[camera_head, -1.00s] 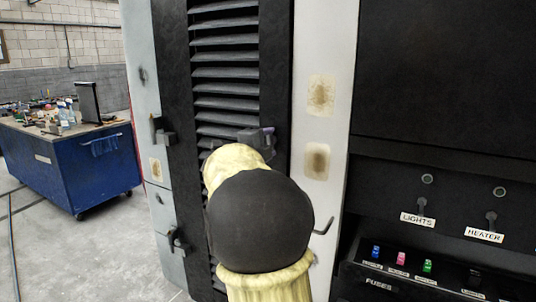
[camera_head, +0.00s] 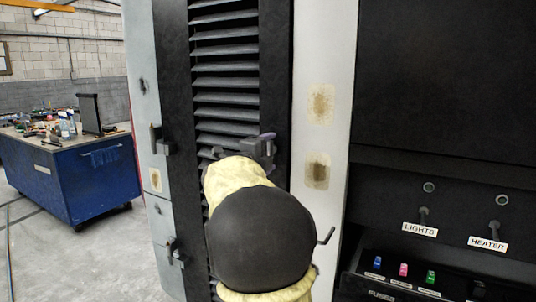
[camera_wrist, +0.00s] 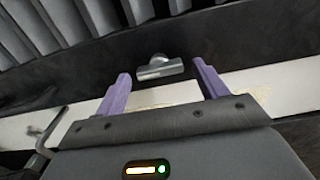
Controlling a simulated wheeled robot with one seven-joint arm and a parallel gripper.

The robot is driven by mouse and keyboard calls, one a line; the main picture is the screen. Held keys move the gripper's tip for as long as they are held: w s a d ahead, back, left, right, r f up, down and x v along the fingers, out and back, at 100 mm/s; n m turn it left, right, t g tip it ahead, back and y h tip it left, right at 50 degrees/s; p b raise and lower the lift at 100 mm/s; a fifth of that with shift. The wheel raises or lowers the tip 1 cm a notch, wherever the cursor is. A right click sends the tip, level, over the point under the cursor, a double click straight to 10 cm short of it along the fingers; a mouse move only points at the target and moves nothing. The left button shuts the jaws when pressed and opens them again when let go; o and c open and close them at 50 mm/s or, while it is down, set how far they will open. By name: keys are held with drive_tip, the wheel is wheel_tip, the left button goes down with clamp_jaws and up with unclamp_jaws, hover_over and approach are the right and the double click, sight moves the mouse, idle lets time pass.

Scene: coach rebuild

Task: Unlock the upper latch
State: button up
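A louvred black door (camera_head: 225,82) stands in front of me. In the wrist view, a grey metal T-shaped latch handle (camera_wrist: 160,68) sits on a black strip beside the louvres. My gripper (camera_wrist: 160,80) is open, with one purple finger on each side of the handle. The fingers look apart from it; the exact depth gap is unclear. In the head view my gripper (camera_head: 262,143) is at the black frame right of the louvres, where my arm and gripper hide the handle. I cannot tell the handle's lock state.
Two dark fittings, an upper one (camera_head: 160,138) and a lower one (camera_head: 174,252), sit on the door's left edge. A bent hook (camera_head: 326,236) sticks out near my arm at right. A switch panel (camera_head: 450,210) is further right. A blue workbench (camera_head: 75,180) stands back left.

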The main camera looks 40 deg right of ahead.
drive_tip(key=shift+a, duration=0.1)
drive_tip(key=b+v, duration=0.1)
drive_tip(key=v, duration=1.6)
drive_tip(key=shift+b, duration=0.35)
drive_tip(key=shift+a+f, duration=0.1)
drive_tip(key=shift+a, duration=0.05)
